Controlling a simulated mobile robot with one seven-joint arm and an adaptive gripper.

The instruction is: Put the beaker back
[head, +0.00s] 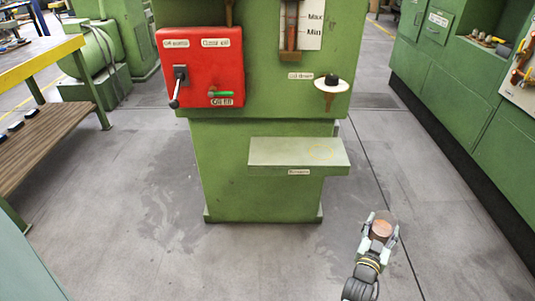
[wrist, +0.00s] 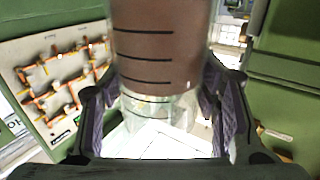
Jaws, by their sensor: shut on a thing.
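My gripper (head: 380,232) is at the lower right of the head view, in front of the green machine and to the right of it. It is shut on the beaker (head: 382,229), a clear vessel with brown contents. In the wrist view the beaker (wrist: 157,50) stands between the two purple-padded fingers and shows black level lines. The brown contents fill the part that I see above, and the lower part looks clear. A pale green shelf (head: 298,152) with a yellow ring marked on its top and a small label on its front juts from the machine, up and left of my gripper.
The green machine (head: 262,180) carries a red box (head: 200,66) with a lever and green handle. Green cabinets (head: 455,95) line the right side. A yellow-edged bench (head: 40,60) is at left. Grey floor is clear around my gripper.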

